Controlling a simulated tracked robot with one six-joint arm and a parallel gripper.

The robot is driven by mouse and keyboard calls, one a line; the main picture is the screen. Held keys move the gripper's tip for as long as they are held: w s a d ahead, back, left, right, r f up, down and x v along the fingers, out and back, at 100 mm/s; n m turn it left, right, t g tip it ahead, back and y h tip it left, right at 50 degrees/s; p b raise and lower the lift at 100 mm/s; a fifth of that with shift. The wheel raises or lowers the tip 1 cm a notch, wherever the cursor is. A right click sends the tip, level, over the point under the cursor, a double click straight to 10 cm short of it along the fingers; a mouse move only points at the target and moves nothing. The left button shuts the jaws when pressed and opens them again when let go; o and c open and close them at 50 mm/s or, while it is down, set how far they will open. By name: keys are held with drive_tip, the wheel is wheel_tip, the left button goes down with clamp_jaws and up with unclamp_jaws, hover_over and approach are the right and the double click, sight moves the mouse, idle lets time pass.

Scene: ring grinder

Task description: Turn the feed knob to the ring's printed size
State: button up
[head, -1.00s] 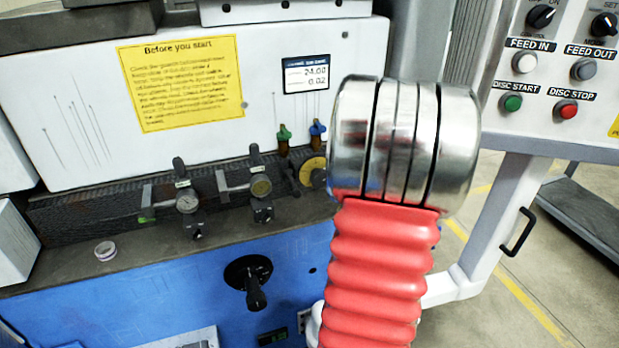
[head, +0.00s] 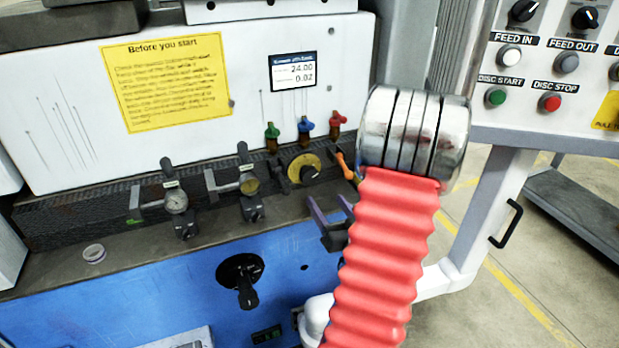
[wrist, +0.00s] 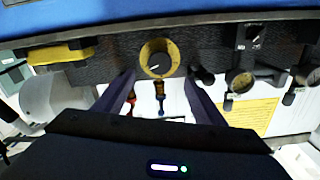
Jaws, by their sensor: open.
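A yellow round dial with a dark centre (head: 303,168) sits on the machine's dark ledge below the white panel; no readable label marks it as the feed knob. In the wrist view the yellow dial (wrist: 158,58) appears beyond and between my fingertips. My gripper (head: 331,212) is open and empty, its purple fingers below and right of the dial in the head view; it also shows in the wrist view (wrist: 159,78). A printed card (head: 293,70) reads 24.00 and 0.02. A small pale ring-shaped item (head: 94,253) lies on the ledge at left; print on it is unreadable.
Green, blue and red-topped fittings (head: 304,127) stand behind the dial, an orange lever (head: 346,166) to its right. Two gauges (head: 176,202) stand left. A black handle (head: 240,280) is on the blue front. A button panel (head: 545,70) is at right.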

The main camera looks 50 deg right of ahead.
sight(310, 179)
drive_tip(key=shift+w, duration=0.1)
drive_tip(key=x, duration=1.3)
drive_tip(key=shift+w+d, duration=0.15)
drive_tip(key=shift+w, duration=0.15)
drive_tip(key=shift+c, duration=0.6)
drive_tip(key=c, duration=0.9)
